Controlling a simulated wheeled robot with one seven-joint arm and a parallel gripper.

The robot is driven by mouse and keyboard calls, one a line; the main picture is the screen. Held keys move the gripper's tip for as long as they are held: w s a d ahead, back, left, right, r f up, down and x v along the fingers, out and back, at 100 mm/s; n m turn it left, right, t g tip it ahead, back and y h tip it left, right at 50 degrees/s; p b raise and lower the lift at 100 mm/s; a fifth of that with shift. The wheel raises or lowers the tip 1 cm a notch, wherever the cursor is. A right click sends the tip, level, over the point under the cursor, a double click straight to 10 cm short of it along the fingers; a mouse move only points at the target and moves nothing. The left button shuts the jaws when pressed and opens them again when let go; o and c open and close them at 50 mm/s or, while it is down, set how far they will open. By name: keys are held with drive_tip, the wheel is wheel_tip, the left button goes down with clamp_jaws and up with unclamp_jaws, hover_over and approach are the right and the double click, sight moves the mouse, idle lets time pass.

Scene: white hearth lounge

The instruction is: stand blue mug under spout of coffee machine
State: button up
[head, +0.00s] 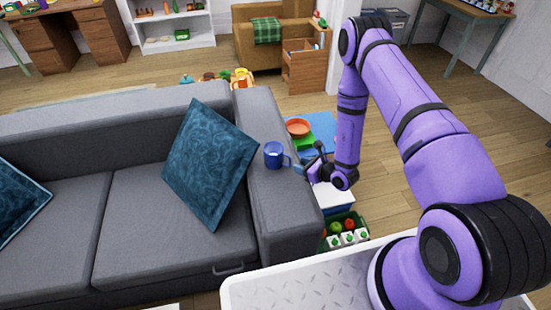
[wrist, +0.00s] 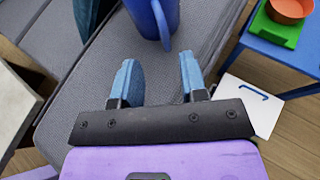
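The blue mug (head: 273,155) stands upright on the grey sofa's right armrest, with its handle toward my gripper. In the wrist view the mug (wrist: 151,18) is at the top edge, partly cut off, its handle pointing down the picture toward the gap between my fingers. My gripper (head: 305,170) is beside the mug on its right. In the wrist view my gripper (wrist: 156,75) has its two blue fingers spread apart with nothing between them. The mug is just beyond the fingertips. I see no coffee machine in either view.
The grey sofa (head: 110,195) with a teal cushion (head: 208,160) fills the left. Right of the armrest is a blue table (head: 324,130) with an orange bowl (head: 298,127). A green crate (head: 360,235) holds fruit and cartons. Wooden floor is open at the right.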

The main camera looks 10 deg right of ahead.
sight(289, 166)
drive_tip(key=shift+w+d+x, duration=0.1)
drive_tip(key=shift+d+x, duration=0.05)
drive_tip(key=shift+x, duration=1.6)
drive_tip(key=shift+w+d+x, duration=0.15)
drive_tip(key=shift+x, duration=1.6)
clamp_jaws()
